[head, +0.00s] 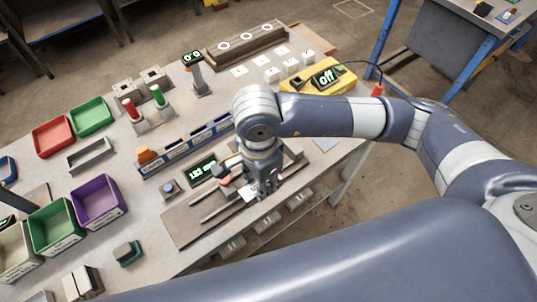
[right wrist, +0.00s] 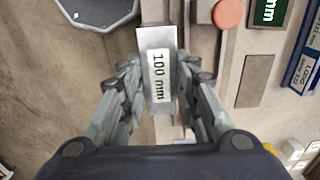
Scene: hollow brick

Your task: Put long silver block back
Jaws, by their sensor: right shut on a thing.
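The long silver block (right wrist: 160,65) is a flat metal bar with a white "100 mm" label, seen in the right wrist view. My right gripper (right wrist: 162,100) is shut on it, with a finger at each side. In the head view the right gripper (head: 264,190) is over the measuring bench with rails (head: 187,225), and the pale block (head: 247,192) shows partly beside it. A blue rack (head: 180,153) with labelled slots stands behind the bench; its edge shows in the right wrist view (right wrist: 303,62). My left gripper is not in view.
A green-lit display (head: 200,170) and a round button (head: 168,187) stand by the bench. Red (head: 53,137), green and purple (head: 97,200) bins fill the left. A yellow device reading "off" (head: 320,78) is at the back right. The table's front edge is close to the bench.

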